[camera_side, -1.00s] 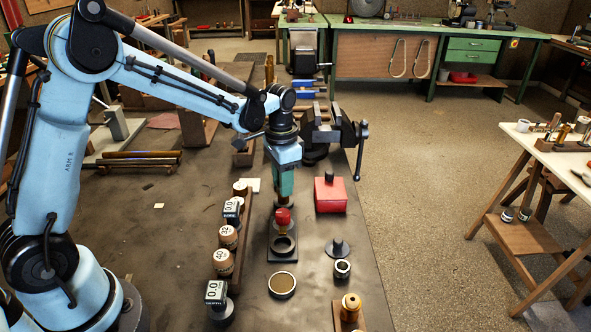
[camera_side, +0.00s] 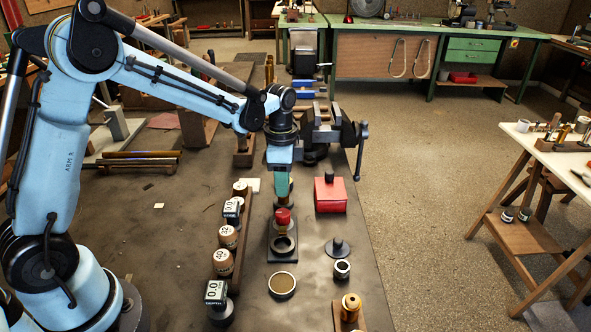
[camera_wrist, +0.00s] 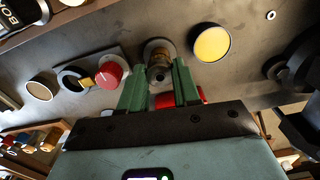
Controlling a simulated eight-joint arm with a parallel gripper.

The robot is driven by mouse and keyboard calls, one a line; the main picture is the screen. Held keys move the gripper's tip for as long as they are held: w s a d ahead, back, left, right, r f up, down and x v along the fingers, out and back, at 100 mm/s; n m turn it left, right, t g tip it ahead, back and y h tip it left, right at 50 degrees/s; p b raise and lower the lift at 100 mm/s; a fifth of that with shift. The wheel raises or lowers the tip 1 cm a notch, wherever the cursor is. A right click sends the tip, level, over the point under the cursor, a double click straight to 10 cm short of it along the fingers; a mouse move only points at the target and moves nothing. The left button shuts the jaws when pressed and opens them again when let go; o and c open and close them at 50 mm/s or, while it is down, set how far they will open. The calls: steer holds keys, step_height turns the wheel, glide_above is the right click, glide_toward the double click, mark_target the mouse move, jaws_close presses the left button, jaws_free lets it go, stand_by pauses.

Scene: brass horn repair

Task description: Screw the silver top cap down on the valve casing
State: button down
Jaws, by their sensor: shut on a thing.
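My gripper (camera_side: 281,184) points straight down over the bench, and its green fingers (camera_wrist: 162,84) show in the wrist view. They are closed around the upper end of the brass valve casing (camera_wrist: 157,60), where the silver top cap sits, mostly hidden between the fingers. The casing stands on a dark base on the bench. In the side view the fingers and the red knob in front hide most of the casing, so I cannot tell how far down the cap sits.
A red knob (camera_side: 283,216) stands just in front of the gripper, with a dark ring (camera_side: 284,245) before it. A red box (camera_side: 330,194) stands close on the right. A wooden rack with several round pieces (camera_side: 228,237) runs along the left. A vise (camera_side: 320,130) stands behind.

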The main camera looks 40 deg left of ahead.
steer(key=shift+m, duration=1)
steer(key=m, duration=0.4)
steer(key=c, duration=0.6)
jaws_free()
steer(key=shift+o, duration=0.2)
